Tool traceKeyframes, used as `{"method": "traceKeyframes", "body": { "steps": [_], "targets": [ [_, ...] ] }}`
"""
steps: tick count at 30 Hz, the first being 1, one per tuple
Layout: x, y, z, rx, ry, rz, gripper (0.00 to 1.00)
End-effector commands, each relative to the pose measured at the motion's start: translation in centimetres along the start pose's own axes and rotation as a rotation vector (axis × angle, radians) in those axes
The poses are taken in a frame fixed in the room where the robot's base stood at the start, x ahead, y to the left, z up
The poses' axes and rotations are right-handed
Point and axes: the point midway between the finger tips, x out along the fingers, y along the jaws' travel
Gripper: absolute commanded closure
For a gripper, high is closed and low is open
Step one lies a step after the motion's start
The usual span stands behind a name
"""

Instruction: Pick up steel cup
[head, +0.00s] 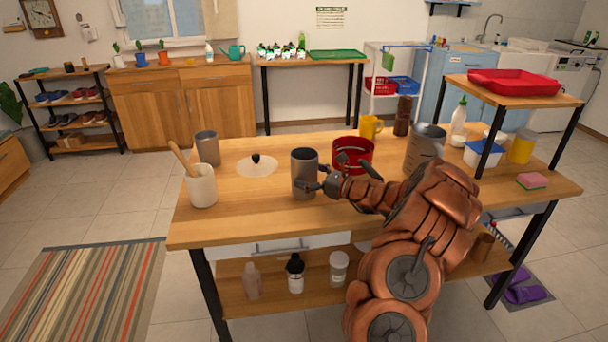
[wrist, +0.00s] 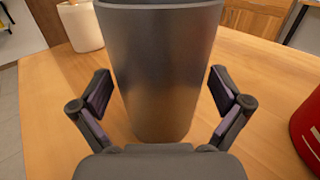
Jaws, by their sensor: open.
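A grey steel cup (head: 305,174) stands upright on the wooden table, near its front middle. In the wrist view the cup (wrist: 158,70) fills the centre, with its rim near the top edge. My gripper (wrist: 160,92) is open, with one finger on each side of the cup and a visible gap at both sides. In the head view my gripper (head: 322,181) reaches in from the right at the cup's side. A second grey cup (head: 208,148) stands further back left on the table. A larger steel jug (head: 425,148) stands at the right.
A white crock with a wooden spoon (head: 202,187) stands left of the cup. A red pot (head: 353,156) stands close on the right, and it shows at the wrist view's right edge (wrist: 309,130). A yellow mug (head: 370,127) is behind.

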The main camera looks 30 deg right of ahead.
Motion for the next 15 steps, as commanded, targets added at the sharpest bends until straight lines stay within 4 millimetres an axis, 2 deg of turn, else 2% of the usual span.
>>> {"method": "traceKeyframes", "body": {
  "steps": [4, 12, 15],
  "targets": [
    [1.20, -0.02, -0.01, -0.001, 0.000, 0.000, 0.00],
    [1.38, -0.03, -0.03, 0.000, -0.001, -0.001, 0.00],
    [1.37, -0.02, -0.04, 0.000, -0.001, 0.000, 0.10]
  ]
}}
